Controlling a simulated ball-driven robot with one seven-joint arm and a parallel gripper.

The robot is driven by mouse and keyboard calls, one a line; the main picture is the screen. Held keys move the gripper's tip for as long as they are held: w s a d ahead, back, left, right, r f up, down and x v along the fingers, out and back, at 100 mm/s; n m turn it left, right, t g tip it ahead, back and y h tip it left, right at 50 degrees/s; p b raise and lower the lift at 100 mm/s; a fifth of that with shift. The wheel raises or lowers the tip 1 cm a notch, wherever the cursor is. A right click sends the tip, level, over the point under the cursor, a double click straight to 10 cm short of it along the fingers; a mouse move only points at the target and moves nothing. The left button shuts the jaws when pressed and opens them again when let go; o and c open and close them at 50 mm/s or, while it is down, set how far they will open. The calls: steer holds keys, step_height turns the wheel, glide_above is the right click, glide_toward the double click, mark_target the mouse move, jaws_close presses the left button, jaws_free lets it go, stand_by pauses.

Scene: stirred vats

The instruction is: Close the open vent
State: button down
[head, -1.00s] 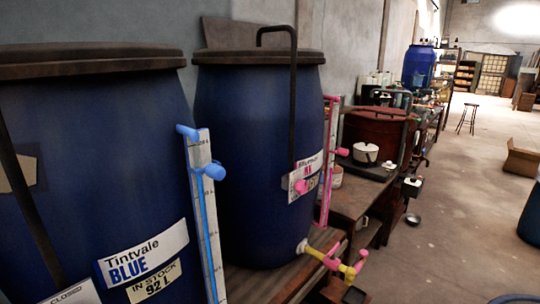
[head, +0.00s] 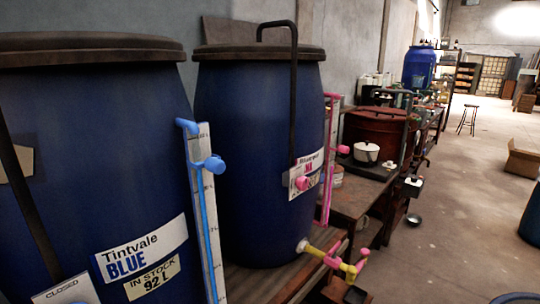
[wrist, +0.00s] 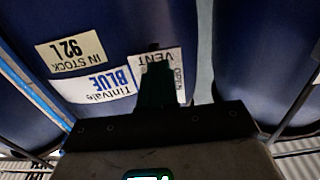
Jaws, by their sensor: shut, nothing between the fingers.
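The near blue vat (head: 90,150), labelled Tintvale BLUE, fills the left of the head view. A white plate (head: 70,292) reading CLOSED is cut off at its bottom edge. A dark rod (head: 27,205) runs down the vat toward that plate. In the wrist view, text appears upside down, and a white plate (wrist: 174,65) reading VENT and OPEN is on the vat (wrist: 120,20). My gripper (wrist: 155,48) is shut and empty in front of this plate, hiding part of it. I cannot tell whether it touches the plate. My gripper is outside the head view. No vent handle is clearly visible.
A second blue vat (head: 255,150) stands to the right, with a bent dark rod and pink knob (head: 303,183). A white gauge strip with a blue knob (head: 214,164) stands between the vats. A yellow and pink tap (head: 340,264) juts out low. Open floor (head: 460,220) lies right.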

steer(key=p+v, duration=0.1)
steer(key=v, duration=0.4)
steer(key=shift+s+d+f, duration=0.1)
steer(key=shift+s+d, duration=0.15)
steer(key=shift+d, duration=0.05)
steer(key=w+d+f+m+g+h, duration=0.1)
steer(key=w+d+f+m+h, duration=0.1)
steer(key=d+f+h, duration=0.5)
steer(key=w+d+f+m, duration=0.2)
steer(key=d+f, duration=0.2)
steer(key=d, duration=0.8)
steer(key=w+d+f+m+g+h, duration=0.1)
steer(key=d+f+m+h, duration=0.1)
steer(key=d+f+h, duration=0.5)
steer(key=s+d+f+m+g, duration=0.2)
steer(key=s+d+f+g, duration=0.2)
steer(key=s+d, duration=0.6)
steer(key=s+d+f+m+g, duration=0.2)
steer(key=s+d+f+g, duration=0.2)
steer(key=s+d, duration=0.6)
steer(key=d, duration=0.3)
steer(key=shift+g, duration=0.3)
